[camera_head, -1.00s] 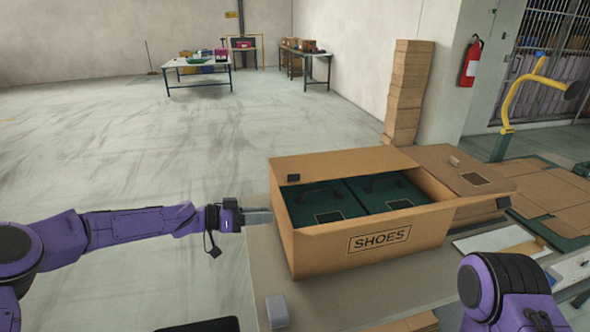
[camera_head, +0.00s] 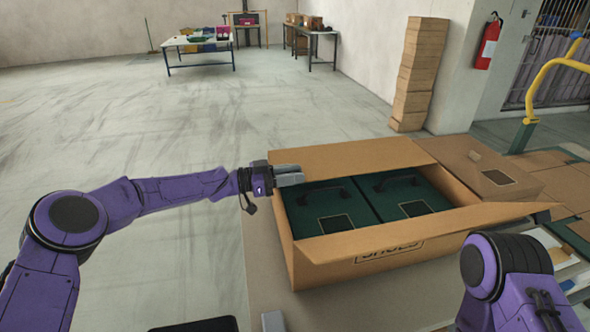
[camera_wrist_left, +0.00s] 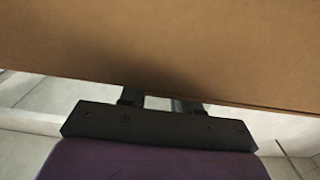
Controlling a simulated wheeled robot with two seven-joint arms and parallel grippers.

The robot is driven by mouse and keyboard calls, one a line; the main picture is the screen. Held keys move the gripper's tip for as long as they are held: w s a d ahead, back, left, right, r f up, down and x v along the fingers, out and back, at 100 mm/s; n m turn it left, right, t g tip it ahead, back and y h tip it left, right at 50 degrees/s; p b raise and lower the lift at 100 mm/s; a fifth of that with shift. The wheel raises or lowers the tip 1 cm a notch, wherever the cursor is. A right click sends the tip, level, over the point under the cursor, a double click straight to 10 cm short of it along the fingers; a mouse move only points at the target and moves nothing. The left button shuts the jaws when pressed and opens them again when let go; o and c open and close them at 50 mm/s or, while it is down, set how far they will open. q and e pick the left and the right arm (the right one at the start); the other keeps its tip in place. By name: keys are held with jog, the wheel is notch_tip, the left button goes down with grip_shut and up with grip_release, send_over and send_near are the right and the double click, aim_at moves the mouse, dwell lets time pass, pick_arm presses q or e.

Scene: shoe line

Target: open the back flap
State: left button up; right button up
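The brown shoe box (camera_head: 335,272) stands on the table, its top open. The back flap (camera_head: 350,154) runs along its far rim and leans over the back of the opening. My left gripper (camera_head: 289,176) is at the box's left rear corner, its grey fingers against or just beside the back flap's left end; contact is unclear. In the left wrist view, cardboard (camera_wrist_left: 160,45) fills the top and hides the fingertips; a light gap shows between the spread fingers (camera_wrist_left: 158,102). The front flap (camera_head: 420,234) slants outward over the SHOES print.
Two dark green shoe boxes (camera_head: 330,200) lie inside. A closed brown carton (camera_head: 485,170) sits right behind the box. My right arm's purple link is at the lower right. A stack of cardboard (camera_head: 420,75) stands behind; the floor at left is clear.

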pick_arm(q)
jog(key=shift+w+d, duration=0.1)
jog(key=shift+d, duration=0.3)
grip_shut()
dwell(1.2)
